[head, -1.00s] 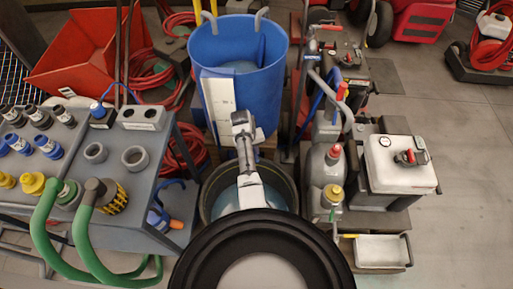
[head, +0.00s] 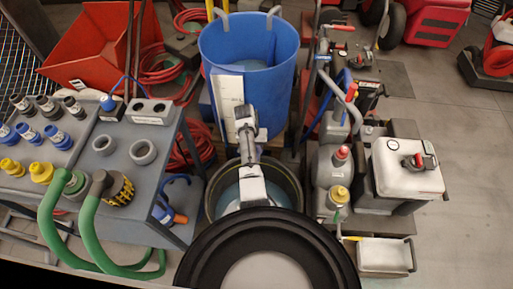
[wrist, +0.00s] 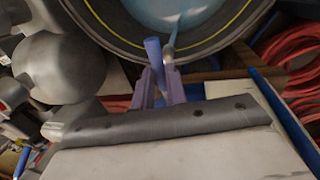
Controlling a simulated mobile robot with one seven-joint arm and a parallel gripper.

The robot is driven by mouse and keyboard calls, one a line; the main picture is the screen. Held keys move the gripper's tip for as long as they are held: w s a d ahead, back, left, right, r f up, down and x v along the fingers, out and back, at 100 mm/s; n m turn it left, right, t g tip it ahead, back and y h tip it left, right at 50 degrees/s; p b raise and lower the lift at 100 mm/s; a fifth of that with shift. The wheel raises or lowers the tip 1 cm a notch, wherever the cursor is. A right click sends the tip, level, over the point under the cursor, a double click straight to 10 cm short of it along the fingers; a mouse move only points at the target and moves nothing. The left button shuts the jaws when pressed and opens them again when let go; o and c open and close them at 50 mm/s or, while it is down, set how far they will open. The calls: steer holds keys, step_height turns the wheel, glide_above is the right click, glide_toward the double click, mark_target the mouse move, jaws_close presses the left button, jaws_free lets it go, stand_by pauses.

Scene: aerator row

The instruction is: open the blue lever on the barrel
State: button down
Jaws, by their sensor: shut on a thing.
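The blue barrel (head: 275,105) stands upright at the top middle of the head view, with a white panel on its front left. In the wrist view, a small blue lever (wrist: 154,62) stands between the two purple fingers of my gripper (wrist: 160,82). My gripper is shut on the lever. A thin grey-blue pipe (wrist: 169,45) rises beside it. Behind them is the curved rim of a dark tub (wrist: 112,43) with pale blue liquid. In the head view my arm hides the lever and fingertips.
The dark tub (head: 295,178) sits just in front of the barrel. A grey bench (head: 85,165) with fittings and green hoses (head: 84,225) stands on the left. Grey canisters (head: 325,170) and a white tank (head: 400,178) stand on the right. Open floor (head: 455,130) lies at far right.

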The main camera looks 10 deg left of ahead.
steer(key=c, duration=1.4)
jaws_free()
step_height(320, 180, up, 14)
steer(key=a+b, duration=0.1)
steer(key=a, duration=0.1)
steer(key=shift+a+f, duration=0.2)
steer(key=shift+a, duration=0.2)
